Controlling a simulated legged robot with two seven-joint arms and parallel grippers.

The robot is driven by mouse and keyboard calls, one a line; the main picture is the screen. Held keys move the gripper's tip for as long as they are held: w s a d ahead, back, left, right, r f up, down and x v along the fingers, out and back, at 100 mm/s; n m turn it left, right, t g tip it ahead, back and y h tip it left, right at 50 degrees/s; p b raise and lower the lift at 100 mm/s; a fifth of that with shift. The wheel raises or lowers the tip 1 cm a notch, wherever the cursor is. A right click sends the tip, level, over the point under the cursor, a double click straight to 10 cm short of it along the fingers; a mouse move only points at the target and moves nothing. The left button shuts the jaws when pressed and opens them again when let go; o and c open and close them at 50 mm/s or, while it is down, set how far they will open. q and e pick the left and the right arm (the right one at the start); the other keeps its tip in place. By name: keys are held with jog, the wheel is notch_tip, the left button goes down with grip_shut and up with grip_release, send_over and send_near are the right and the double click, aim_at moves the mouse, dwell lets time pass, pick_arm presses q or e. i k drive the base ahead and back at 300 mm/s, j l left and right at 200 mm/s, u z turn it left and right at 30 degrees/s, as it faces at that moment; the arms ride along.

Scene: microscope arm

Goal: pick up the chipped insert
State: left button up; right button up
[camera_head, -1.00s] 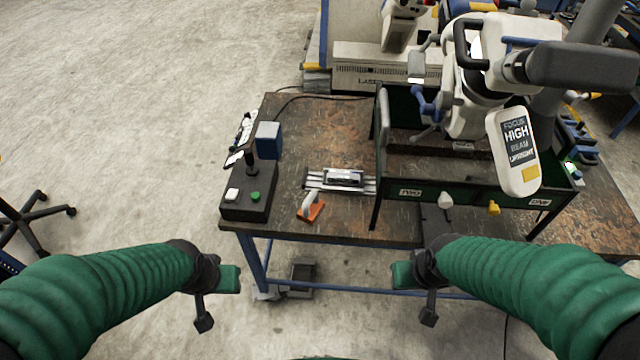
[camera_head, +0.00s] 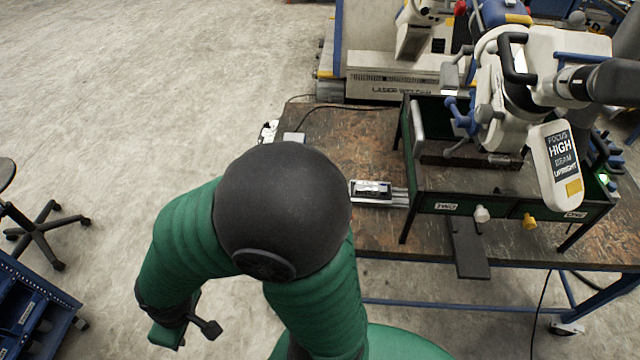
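I cannot make out the chipped insert for certain. A small dark-and-silver block (camera_head: 371,188) sits on a silver rail fixture (camera_head: 400,197) on the worn table, just right of my raised arm. My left arm crosses the middle of the view, its large black elbow hiding the table's left part. My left gripper (camera_head: 186,328) hangs at the lower left, off the table and far from the fixture. A green part and a black paddle show there, but its opening is unclear. My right gripper is not in view.
A white microscope head (camera_head: 505,95) on an arm overhangs the green-walled frame (camera_head: 510,203) on the table's right. A dark plate (camera_head: 467,248) juts from the table's front edge. A blue drawer unit (camera_head: 30,310) and chair (camera_head: 50,225) stand at left.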

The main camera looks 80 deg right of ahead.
aim_at(361, 187)
jog(key=i+j+z, duration=0.15)
jog(key=i, duration=1.5)
jog(key=i+l+z, duration=0.25)
jog(key=z, duration=0.25)
jog(key=i+l+z, duration=0.1)
jog(key=i+z, duration=0.15)
jog(key=z, duration=0.2)
jog(key=i+z, duration=0.3)
jog(key=z, duration=0.2)
jog(key=i+z, duration=0.25)
jog(key=z, duration=0.25)
jog(key=i+j+z, duration=0.2)
jog(key=z, duration=0.25)
jog(key=i+l+z, duration=0.2)
jog(key=i+z, duration=0.3)
jog(key=i+l+z, duration=0.1)
jog(key=i+z, duration=0.2)
jog(key=z, duration=0.15)
jog(key=i+z, duration=0.5)
jog(key=i+j+z, duration=0.25)
jog(key=z, duration=0.25)
